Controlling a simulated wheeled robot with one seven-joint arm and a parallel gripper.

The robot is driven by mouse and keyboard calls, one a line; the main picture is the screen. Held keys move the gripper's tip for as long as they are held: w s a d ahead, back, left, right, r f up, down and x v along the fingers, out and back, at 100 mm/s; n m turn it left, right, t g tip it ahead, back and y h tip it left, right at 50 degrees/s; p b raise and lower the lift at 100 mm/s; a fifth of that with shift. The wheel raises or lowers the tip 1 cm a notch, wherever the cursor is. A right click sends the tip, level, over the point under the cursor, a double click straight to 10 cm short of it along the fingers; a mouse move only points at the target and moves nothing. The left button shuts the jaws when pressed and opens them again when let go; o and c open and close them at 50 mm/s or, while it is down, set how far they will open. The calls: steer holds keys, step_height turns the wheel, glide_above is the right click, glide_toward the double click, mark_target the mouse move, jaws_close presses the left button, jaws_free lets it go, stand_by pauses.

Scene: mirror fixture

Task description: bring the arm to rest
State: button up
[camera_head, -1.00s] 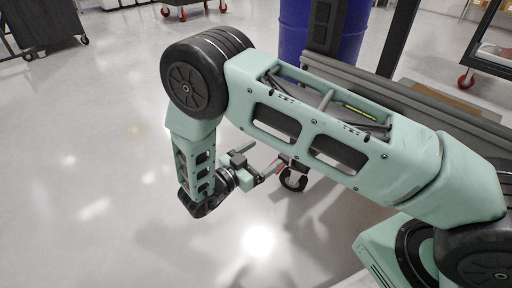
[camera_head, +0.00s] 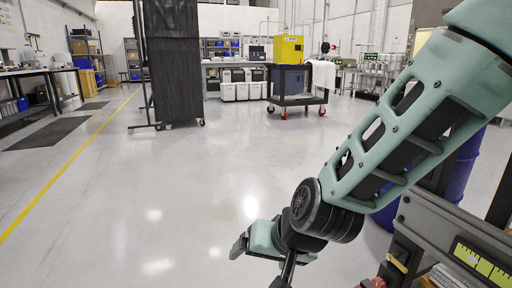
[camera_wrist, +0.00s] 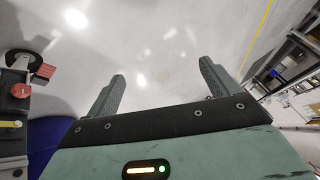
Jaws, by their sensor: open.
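My gripper (camera_wrist: 162,68) shows in the wrist view with its two dark fingers well apart and nothing between them. Beyond the fingers is bare, shiny grey floor. In the head view my green arm comes down from the upper right to a dark round joint, and its lower part hangs low over the floor near the bottom middle. I cannot make out the fingers there.
A metal frame (camera_head: 450,236) and a blue drum (camera_head: 462,165) stand close to my arm at the right. A black curtain screen (camera_head: 175,62) and a cart (camera_head: 296,98) with a yellow box (camera_head: 288,49) stand farther back. The middle floor is open.

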steer(key=s+d+r+n+g+h+p, duration=0.1)
steer(key=s+d+r+n+g+h, duration=0.2)
steer(key=s+d, duration=0.5)
steer(key=s+d+r+n+g+h+p, duration=0.15)
steer(key=s+d+n, duration=0.3)
steer(key=s, duration=0.65)
step_height(320, 180, up, 39)
steer(key=p, duration=3.7)
steer(key=shift+w+d+f, duration=0.2)
steer(key=shift+w, duration=0.1)
